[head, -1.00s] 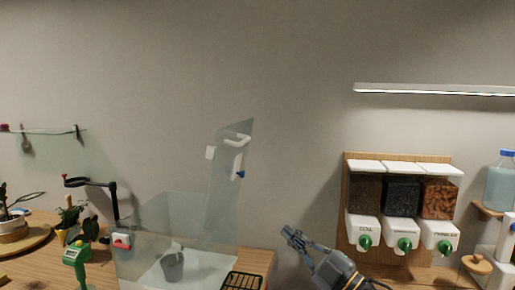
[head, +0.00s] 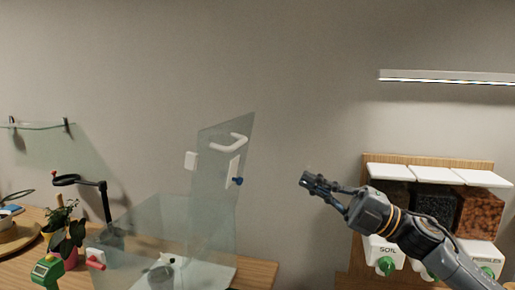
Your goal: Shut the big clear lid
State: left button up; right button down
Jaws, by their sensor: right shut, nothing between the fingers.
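The big clear lid (head: 219,178) stands raised, nearly upright, at the back of a clear box (head: 140,232) on the wooden table. A white handle (head: 229,143) is on the lid near its top, and a white piece with a blue knob (head: 238,181) is at its right side. My right gripper (head: 308,180) is shut and empty. It is in the air to the right of the lid, apart from it, with its fingers pointing left. My left gripper is not in view.
Soil dispensers (head: 434,205) hang on a wooden board at the right, partly behind my right arm. Plants (head: 66,230) and a green device (head: 46,270) stand at the left. A lamp bar (head: 450,77) is above right.

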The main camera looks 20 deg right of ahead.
jog(key=p, duration=0.3)
send_near(241, 144)
jog(key=p+x, duration=0.3)
jog(key=x, duration=0.2)
jog(key=shift+w+a+r, duration=0.1)
jog(key=shift+a+r, duration=0.1)
jog(key=shift+a, duration=0.1)
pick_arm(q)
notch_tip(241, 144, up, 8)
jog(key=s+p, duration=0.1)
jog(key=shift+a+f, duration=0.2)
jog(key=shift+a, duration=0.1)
pick_arm(e)
jog(key=shift+w+a, duration=0.45)
jog(key=shift+a, duration=0.1)
